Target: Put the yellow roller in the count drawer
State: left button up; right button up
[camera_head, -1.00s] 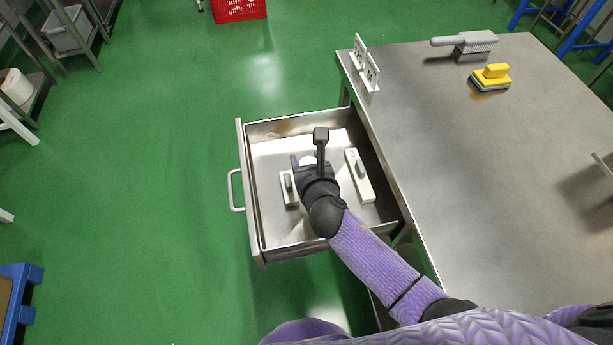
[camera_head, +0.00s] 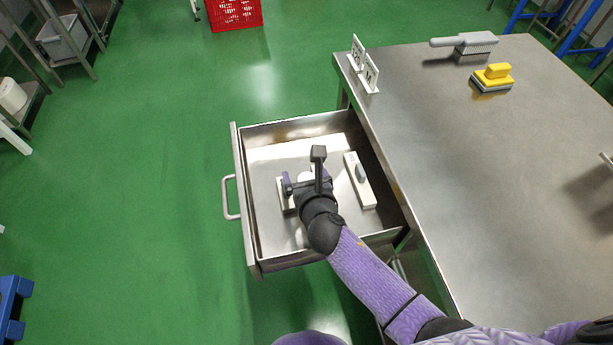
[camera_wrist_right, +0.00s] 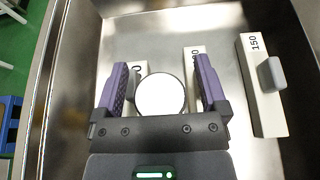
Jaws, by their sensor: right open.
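My right gripper (camera_head: 306,180) is inside the open metal drawer (camera_head: 243,205), its purple fingers apart; the right wrist view shows it too (camera_wrist_right: 161,68). A round white thing (camera_wrist_right: 160,94) shows between the fingers, with gaps on both sides; I cannot tell whether it is the roller's end. No yellow roller is recognisable. A pale block marked 150 (camera_wrist_right: 262,95) lies to the right in the drawer, also in the head view (camera_head: 359,182). Another pale block (camera_head: 285,198) is beside the gripper, partly hidden. My left gripper is not in view.
The steel table (camera_head: 450,170) stands right of the drawer. On it are a yellow-handled scrubber (camera_head: 494,76), a grey brush (camera_head: 472,42) and white sign plates (camera_head: 364,68). The drawer handle (camera_head: 228,198) faces left over the open green floor (camera_head: 150,180).

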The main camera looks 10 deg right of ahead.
jog(key=shift+s+r+p, duration=0.25)
jog(key=shift+r+p, duration=0.05)
jog(key=shift+r, duration=0.05)
pick_arm(q)
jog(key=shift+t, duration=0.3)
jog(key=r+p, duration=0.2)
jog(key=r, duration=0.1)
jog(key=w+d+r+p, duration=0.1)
jog(key=p, duration=0.1)
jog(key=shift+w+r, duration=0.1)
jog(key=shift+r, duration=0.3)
pick_arm(e)
jog(key=v, duration=1.1)
jog(key=shift+s, duration=0.25)
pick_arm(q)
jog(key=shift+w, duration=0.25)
